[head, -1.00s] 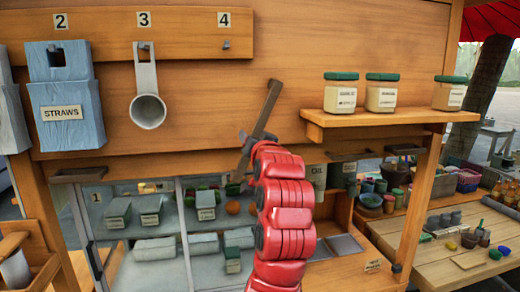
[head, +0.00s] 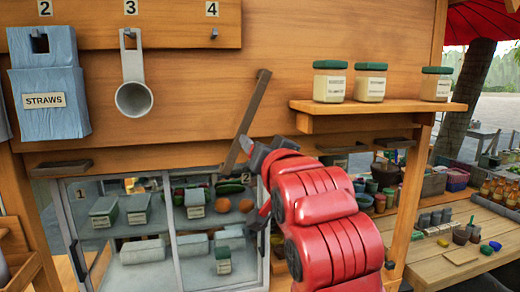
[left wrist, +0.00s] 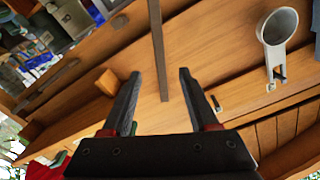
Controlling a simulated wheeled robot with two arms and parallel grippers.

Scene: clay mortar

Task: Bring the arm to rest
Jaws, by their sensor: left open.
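My left arm is red and rises from the lower right of the head view. Its dark gripper (head: 252,186) is open, with fingers spread just below and right of a dark wooden bar (head: 247,120). The bar slants across the stall's wooden front panel. In the left wrist view my left gripper (left wrist: 158,75) is open, with nothing clasped. The bar (left wrist: 158,40) shows beyond and between its fingertips there; whether a finger touches it I cannot tell. My right gripper is not in view.
Left of the arm are a hanging scoop (head: 134,98), a blue straws box (head: 46,97) and a glass cabinet (head: 66,215) of containers. A shelf (head: 375,106) with green-lidded jars (head: 370,82) stands at right. A side table (head: 462,257) holds several items.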

